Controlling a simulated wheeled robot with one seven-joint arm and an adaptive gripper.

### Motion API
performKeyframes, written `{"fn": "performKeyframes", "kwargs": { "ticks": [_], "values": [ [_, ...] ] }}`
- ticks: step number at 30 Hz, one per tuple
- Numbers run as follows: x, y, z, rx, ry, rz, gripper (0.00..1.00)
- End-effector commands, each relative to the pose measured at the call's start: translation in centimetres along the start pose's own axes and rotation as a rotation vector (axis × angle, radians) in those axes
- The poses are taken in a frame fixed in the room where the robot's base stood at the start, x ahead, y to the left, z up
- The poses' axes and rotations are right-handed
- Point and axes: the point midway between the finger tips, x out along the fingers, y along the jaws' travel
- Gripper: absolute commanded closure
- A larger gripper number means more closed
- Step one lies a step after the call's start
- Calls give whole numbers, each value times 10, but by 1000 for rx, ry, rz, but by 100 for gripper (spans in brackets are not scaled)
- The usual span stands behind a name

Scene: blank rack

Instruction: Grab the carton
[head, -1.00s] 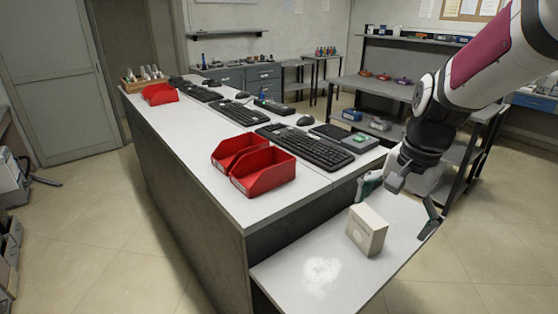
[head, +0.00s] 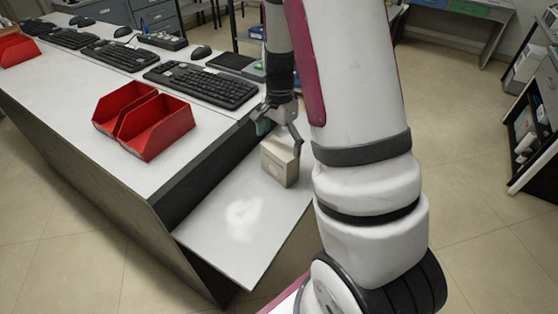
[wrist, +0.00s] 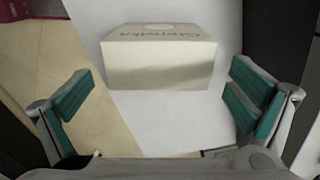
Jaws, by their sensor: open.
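The carton (head: 279,163) is a small cream box standing on the lower white shelf at the end of the workbench. In the wrist view the carton (wrist: 160,62) shows its top side and printed lettering, upside down. My gripper (head: 279,140) is just above and behind the carton in the head view. In the wrist view my gripper (wrist: 160,105) is open, with green-padded fingers spread to the left and right of the carton. The carton lies ahead of the fingertips, and no contact shows.
The lower shelf (head: 220,245) is otherwise bare, with a pale patch on it. Red bins (head: 160,130) and black keyboards (head: 200,84) stand on the higher white bench to the left. My own arm covers the area right of the shelf.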

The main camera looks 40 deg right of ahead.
Motion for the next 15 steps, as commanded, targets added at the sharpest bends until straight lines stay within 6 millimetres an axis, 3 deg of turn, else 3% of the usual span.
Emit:
{"fn": "performKeyframes", "kwargs": {
  "ticks": [8, 15],
  "values": [
    [20, 1, 0, 1, 0, 1, 0],
    [51, 1, 0, -1, -2, 3, 0]
  ]
}}
